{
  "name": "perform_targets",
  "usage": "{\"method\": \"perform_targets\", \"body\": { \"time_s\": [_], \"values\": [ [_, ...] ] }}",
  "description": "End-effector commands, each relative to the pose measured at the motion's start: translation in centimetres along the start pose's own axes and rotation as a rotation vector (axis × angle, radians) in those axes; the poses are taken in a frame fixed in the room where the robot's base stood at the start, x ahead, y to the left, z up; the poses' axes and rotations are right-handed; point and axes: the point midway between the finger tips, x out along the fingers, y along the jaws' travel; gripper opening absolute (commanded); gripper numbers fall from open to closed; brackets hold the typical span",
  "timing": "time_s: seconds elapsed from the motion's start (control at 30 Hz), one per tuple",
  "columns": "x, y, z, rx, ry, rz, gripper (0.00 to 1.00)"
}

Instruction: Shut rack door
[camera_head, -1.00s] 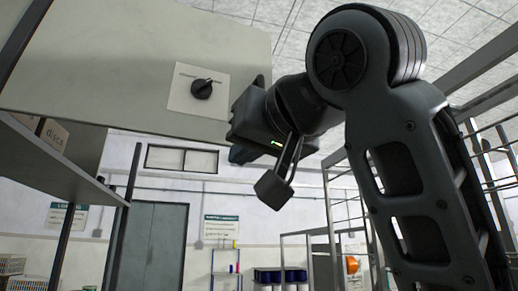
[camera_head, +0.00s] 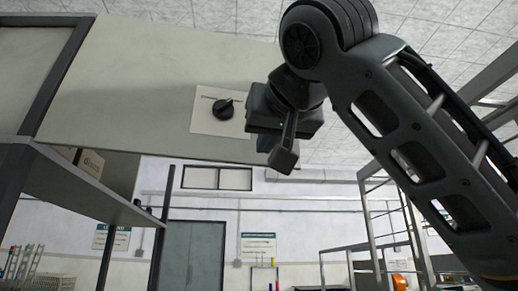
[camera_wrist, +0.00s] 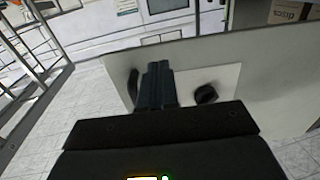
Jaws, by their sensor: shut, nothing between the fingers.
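The rack door (camera_head: 130,90) is a large pale panel that stands open, out from the rack's dark post, at the upper left of the head view. A black knob (camera_head: 223,108) sits on a white plate near its free end. My gripper (camera_head: 284,157) is beside that end, just right of the knob. In the wrist view, the shut, empty fingers (camera_wrist: 158,84) point at the panel (camera_wrist: 270,75), left of the knob (camera_wrist: 206,94). I cannot tell whether they touch the door.
The rack shelf (camera_head: 90,195) with a cardboard box (camera_head: 91,163) is at the lower left. A metal frame (camera_head: 385,215) stands at the right. A grey door (camera_head: 190,253) is in the far wall. Tiled floor (camera_wrist: 85,125) shows clear at the left of the wrist view.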

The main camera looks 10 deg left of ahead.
Motion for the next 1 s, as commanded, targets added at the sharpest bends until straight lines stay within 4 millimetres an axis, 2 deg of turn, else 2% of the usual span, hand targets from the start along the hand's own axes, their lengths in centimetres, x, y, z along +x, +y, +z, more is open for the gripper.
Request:
{"method": "perform_targets", "body": {
  "time_s": [0.1, 0.33, 0.83, 1.0],
  "values": [
    [2.2, 0.1, -0.2, -0.001, -0.002, 0.002, 0.0],
    [4.9, 0.1, -0.1, 0.0, 0.0, 0.001, 0.0],
    [5.5, 0.0, 0.0, 0.0, 0.0, -0.001, 0.0],
    [5.9, 0.7, 0.0, 0.002, -0.002, -0.016, 0.0]
  ]
}}
